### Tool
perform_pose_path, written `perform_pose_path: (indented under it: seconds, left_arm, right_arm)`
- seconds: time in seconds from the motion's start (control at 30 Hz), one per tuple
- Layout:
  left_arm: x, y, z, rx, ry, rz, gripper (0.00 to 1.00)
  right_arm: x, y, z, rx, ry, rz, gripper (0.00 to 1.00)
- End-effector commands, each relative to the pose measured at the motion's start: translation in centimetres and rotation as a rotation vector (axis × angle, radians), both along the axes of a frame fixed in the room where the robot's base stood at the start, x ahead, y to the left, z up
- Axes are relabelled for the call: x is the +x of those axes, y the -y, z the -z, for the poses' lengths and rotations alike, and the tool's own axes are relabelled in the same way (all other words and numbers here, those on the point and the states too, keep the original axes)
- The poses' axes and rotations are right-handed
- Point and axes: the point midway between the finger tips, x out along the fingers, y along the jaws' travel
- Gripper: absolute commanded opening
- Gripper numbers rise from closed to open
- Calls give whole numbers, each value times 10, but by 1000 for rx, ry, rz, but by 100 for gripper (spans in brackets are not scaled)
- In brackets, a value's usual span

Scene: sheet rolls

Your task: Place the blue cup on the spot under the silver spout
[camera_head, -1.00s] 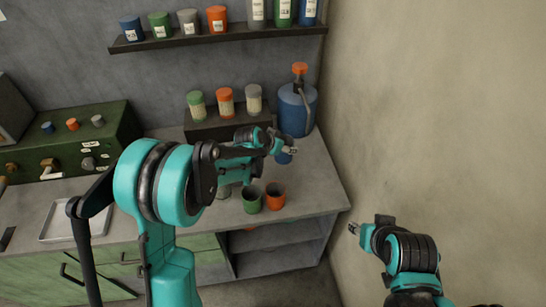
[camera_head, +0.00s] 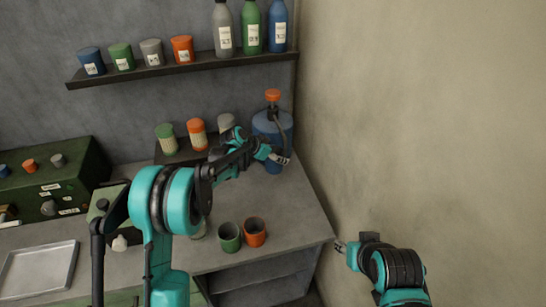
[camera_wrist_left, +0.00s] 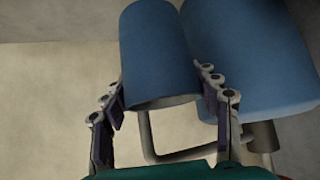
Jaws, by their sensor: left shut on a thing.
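My left gripper (camera_head: 280,159) is beside the blue jug at the back right of the counter. In the left wrist view its fingers (camera_wrist_left: 162,88) are shut on the blue cup (camera_wrist_left: 156,45), one on each side. In the head view the cup is hard to separate from the jug behind it. A pale fitting (camera_head: 120,242) shows on a green unit (camera_head: 100,205) left of my left arm; I cannot tell whether it is the silver spout. My right gripper (camera_head: 341,247) is near the right wall, with no object visible in it; its opening is too small to judge.
A blue jug (camera_head: 265,126) with an orange cap stands in the corner. A green cup (camera_head: 229,238) and an orange cup (camera_head: 254,232) stand near the counter's front edge. Lidded jars (camera_head: 197,134) stand behind. A shelf (camera_head: 180,68) hangs above. A tray (camera_head: 38,272) lies left.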

Motion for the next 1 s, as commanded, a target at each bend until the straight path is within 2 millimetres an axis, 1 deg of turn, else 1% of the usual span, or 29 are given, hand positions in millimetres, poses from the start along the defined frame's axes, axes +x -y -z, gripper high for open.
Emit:
perform_pose_path:
  seconds: [0.03, 0.27, 0.3, 0.53, 0.7, 1.0]
  left_arm:
    - [-10, 24, 6, -18, -17, 38, 4]
    - [-10, 24, 31, -18, -18, 37, 11]
    - [-11, 24, 36, -18, -19, 38, 0]
    - [-11, 24, 60, -18, -18, 38, 0]
    - [-10, 24, 66, -17, -17, 37, 0]
    - [-8, 20, 65, -15, -14, 31, 0]
  right_arm:
    - [0, 0, 4, 0, 0, 0, 40]
    - [0, 0, 19, 0, 0, 0, 40]
    - [0, 0, 22, 0, 0, 0, 40]
    - [0, 0, 36, 0, 0, 0, 40]
    - [0, 0, 39, 0, 0, 0, 40]
    - [0, 0, 38, 0, 0, 0, 40]
